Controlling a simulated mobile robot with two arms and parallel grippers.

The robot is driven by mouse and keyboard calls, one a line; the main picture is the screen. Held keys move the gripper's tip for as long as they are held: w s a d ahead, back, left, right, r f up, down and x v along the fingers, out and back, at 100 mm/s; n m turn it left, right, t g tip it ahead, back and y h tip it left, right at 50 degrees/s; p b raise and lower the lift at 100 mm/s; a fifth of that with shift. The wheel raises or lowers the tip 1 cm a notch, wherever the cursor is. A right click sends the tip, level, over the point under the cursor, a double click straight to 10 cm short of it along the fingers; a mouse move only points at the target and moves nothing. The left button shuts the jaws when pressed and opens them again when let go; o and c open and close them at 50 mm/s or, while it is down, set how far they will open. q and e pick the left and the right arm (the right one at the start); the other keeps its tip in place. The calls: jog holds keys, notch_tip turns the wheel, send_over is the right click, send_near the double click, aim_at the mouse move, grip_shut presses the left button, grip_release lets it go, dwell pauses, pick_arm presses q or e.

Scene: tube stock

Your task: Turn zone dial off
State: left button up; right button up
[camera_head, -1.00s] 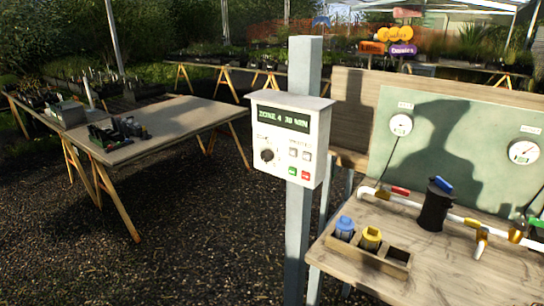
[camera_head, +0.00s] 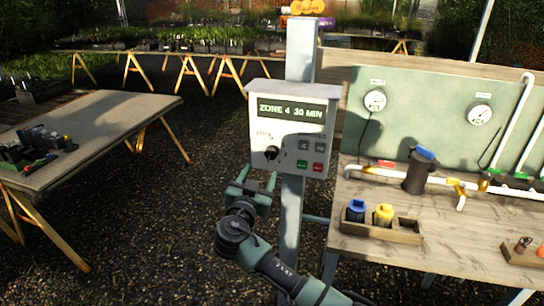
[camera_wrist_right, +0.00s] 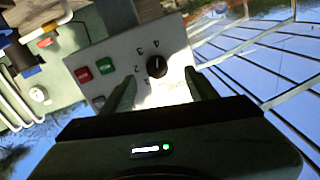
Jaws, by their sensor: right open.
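The zone dial (camera_head: 271,153) is a black round knob on the front of a white control box (camera_head: 262,132) mounted on a grey post. The box's display (camera_head: 290,111) reads "ZONE 4 30 MIN". My right gripper (camera_head: 256,181) is open just below and in front of the box. In the right wrist view, the dial (camera_wrist_right: 157,66) lies ahead between the two open fingers (camera_wrist_right: 160,90), apart from them. Numbers are printed around it; its pointer is too small to read surely. My left gripper is out of view.
Beside the dial are grey buttons (camera_head: 304,146) and green and red buttons (camera_head: 318,167). The grey post (camera_head: 293,215) runs down behind my right arm. A wooden bench (camera_head: 370,240) with pipes and a bottle tray stands right; a table (camera_head: 100,140) stands left.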

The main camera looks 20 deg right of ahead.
aim_at(270, 156)
jog(key=x, duration=0.2)
jog(key=p+x, duration=0.1)
jog(key=x, duration=0.1)
jog(key=p+x, duration=0.1)
jog(key=x, duration=0.1)
jog(key=shift+d+r, duration=0.4)
jog(key=shift+d, duration=0.15)
jog(key=shift+w+d+f+p, duration=0.1)
jog(key=shift+w+d+p, duration=0.1)
jog(key=shift+w+p, duration=0.25)
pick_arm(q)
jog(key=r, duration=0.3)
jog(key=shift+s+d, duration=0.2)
pick_arm(e)
jog(key=shift+w+d, duration=0.1)
